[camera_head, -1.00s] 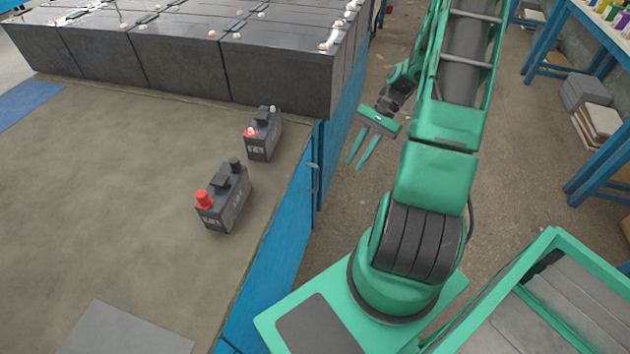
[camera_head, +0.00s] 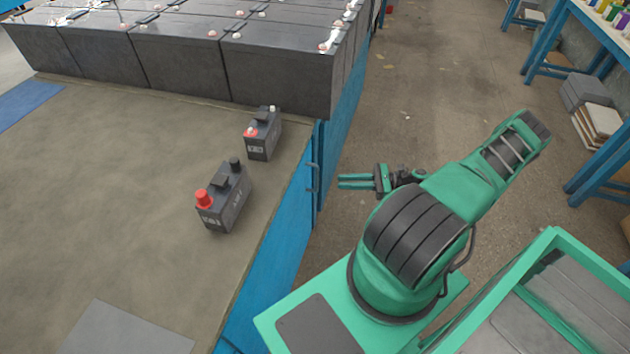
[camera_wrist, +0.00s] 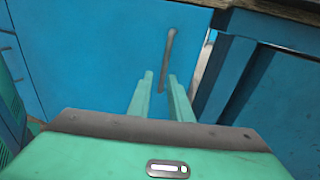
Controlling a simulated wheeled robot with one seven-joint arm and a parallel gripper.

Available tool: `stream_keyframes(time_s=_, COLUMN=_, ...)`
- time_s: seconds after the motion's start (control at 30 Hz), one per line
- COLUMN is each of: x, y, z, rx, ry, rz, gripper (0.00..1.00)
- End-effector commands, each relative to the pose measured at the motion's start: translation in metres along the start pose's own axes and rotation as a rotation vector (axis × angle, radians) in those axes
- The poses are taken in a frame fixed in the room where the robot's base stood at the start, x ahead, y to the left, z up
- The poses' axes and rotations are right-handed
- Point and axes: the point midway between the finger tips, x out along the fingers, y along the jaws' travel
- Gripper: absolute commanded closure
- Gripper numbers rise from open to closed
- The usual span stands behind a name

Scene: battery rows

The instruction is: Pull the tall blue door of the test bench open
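The blue door (camera_head: 282,262) is on the side of the test bench (camera_head: 130,200), below its top, in the head view. It also fills much of the wrist view (camera_wrist: 90,60), with a grey bar handle (camera_wrist: 167,58) standing near its right edge. The handle shows in the head view (camera_head: 313,178) near the bench corner. My gripper (camera_head: 340,182) points left toward the handle and is a little apart from it. In the wrist view its two fingers (camera_wrist: 158,82) are spread open, with the handle beyond and between the tips. The door looks shut.
Two small dark batteries (camera_head: 224,197) (camera_head: 262,134) stand on the bench top. A row of large dark battery blocks (camera_head: 180,60) stands behind them. Blue tables (camera_head: 590,60) are at the right. The floor (camera_head: 430,70) beyond my arm is clear.

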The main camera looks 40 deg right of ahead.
Motion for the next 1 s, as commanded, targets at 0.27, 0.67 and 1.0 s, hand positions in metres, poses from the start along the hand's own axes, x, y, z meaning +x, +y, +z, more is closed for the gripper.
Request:
stream_keyframes(time_s=0.27, x=0.004, y=-0.005, z=-0.006, rx=0.029, ry=-0.06, rz=-0.063, gripper=0.81)
stream_keyframes(time_s=0.67, x=0.067, y=-0.008, z=-0.002, rx=0.029, ry=-0.06, rz=-0.059, gripper=0.81)
stream_keyframes(time_s=1.0, x=0.103, y=-0.01, z=0.001, rx=0.028, ry=-0.059, rz=-0.06, gripper=0.81)
